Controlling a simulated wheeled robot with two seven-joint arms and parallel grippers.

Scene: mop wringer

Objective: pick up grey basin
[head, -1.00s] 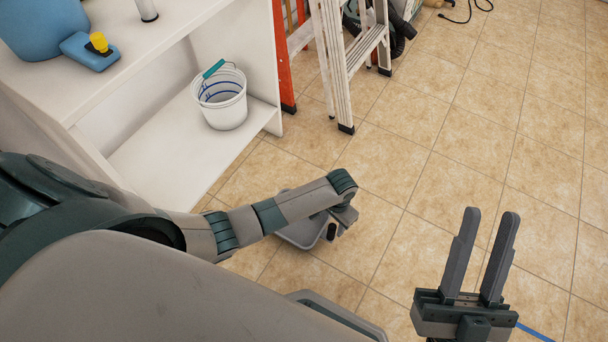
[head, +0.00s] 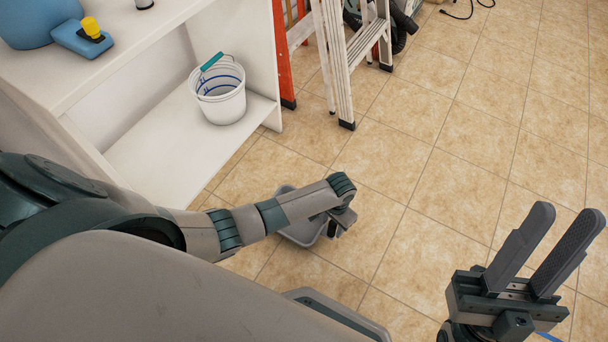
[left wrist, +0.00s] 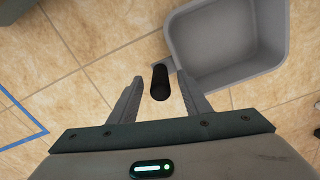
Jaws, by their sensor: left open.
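The grey basin (head: 301,233) sits on the tiled floor, partly hidden behind my left forearm and wrist in the head view. In the left wrist view the square basin (left wrist: 275,30) fills the upper right, and its short black handle (left wrist: 160,83) sticks out from its near corner. My left gripper (left wrist: 160,92) is open, with one finger on each side of the handle and a visible gap to both. In the head view my left gripper (head: 335,222) is mostly hidden by the wrist. My right gripper (head: 568,214) is open and empty at the lower right.
A white shelf unit (head: 190,150) at the left holds a white bucket (head: 221,104) on its lower board and a blue container (head: 80,38) on top. A stepladder (head: 340,65) stands behind. The tiled floor at the right is clear.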

